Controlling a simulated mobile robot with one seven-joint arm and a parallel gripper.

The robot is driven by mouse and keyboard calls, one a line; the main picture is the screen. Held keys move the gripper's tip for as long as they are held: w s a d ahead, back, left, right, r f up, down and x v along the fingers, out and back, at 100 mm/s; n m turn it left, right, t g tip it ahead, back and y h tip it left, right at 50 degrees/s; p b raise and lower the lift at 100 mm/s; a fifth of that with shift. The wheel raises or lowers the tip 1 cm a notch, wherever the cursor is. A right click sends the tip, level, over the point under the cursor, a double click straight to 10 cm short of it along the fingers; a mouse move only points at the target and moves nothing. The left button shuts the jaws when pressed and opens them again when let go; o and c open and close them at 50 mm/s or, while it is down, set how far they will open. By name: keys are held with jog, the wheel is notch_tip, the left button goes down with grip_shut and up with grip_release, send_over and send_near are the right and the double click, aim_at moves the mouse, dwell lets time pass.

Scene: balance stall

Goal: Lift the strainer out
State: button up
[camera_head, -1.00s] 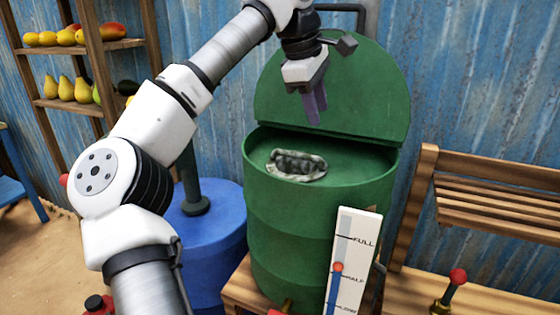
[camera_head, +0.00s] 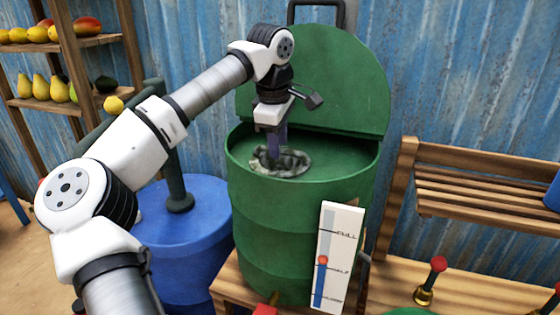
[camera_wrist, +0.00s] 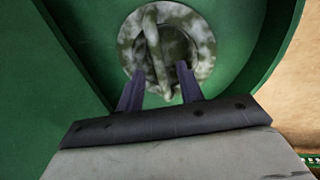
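The strainer (camera_head: 293,161) is a mottled grey-green round piece set in the top of the green barrel (camera_head: 285,215). In the wrist view the strainer (camera_wrist: 203,38) shows a pale mottled ring, a dark hollow and a bar-like handle (camera_wrist: 153,50) across it. My gripper (camera_head: 275,160) points down at the strainer from above. In the wrist view my gripper (camera_wrist: 160,85) has its two purple fingers apart, one on each side of the handle's lower end. I see no clear contact, and the exact height above the strainer is hard to tell.
The barrel's raised green lid (camera_head: 330,85) stands behind my gripper. A level gauge (camera_head: 336,255) is on the barrel's front. A blue drum (camera_head: 190,240) stands left, a wooden bench (camera_head: 480,190) right, and fruit shelves (camera_head: 75,45) far left.

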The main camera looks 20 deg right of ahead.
aim_at(280, 164)
jog(key=f, duration=0.3)
jog(key=shift+w+d+f+p, duration=0.1)
jog(key=shift+d+p, duration=0.15)
jog(key=shift+p, duration=0.05)
jog(key=shift+c, duration=0.4)
grip_shut()
